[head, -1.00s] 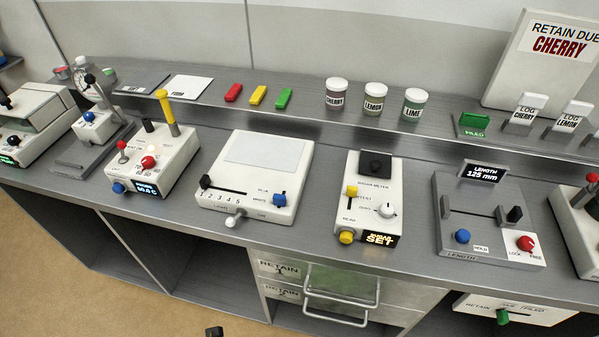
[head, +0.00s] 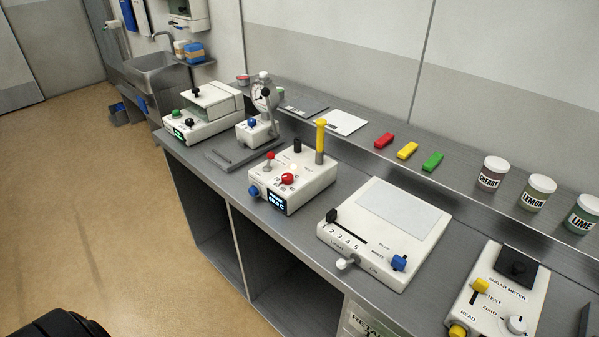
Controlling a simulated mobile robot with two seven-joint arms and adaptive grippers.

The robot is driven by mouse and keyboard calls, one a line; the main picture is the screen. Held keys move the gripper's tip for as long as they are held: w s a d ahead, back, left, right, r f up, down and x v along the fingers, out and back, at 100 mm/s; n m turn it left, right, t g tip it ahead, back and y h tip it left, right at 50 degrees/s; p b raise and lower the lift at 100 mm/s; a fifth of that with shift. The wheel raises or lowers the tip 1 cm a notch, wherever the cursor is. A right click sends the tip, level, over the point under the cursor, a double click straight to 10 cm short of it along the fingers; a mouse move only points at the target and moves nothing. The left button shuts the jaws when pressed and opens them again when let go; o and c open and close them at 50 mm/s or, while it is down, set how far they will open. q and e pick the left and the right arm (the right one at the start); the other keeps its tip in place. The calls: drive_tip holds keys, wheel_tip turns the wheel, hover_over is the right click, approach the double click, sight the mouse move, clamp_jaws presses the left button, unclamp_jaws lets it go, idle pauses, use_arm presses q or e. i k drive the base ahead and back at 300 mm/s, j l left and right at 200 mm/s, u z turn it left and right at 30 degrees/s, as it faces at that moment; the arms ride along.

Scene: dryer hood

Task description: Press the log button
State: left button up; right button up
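No button with a readable "log" label shows. Several bench instruments carry buttons and levers. The far left white box (head: 203,113) has a green knob (head: 177,114), a black knob and a small lit green display. The white box with the yellow-handled lever (head: 320,141) has a red knob (head: 288,179), a blue knob (head: 254,191) and a lit blue display (head: 276,200). A white panel with a numbered slider (head: 384,232) has a blue knob (head: 399,262). The sugar meter (head: 497,296) has yellow knobs. Neither gripper is in view; a dark rounded part, probably mine, shows at lower left.
The grey bench (head: 300,244) runs from back left to front right, with open bays below. A gauge stand (head: 262,110) is beside the far left box. Coloured bars and labelled jars (head: 493,173) line the rear shelf. Brown floor (head: 90,190) is free at left.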

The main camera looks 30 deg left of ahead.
sight(253, 190)
drive_tip(key=u, duration=1.1)
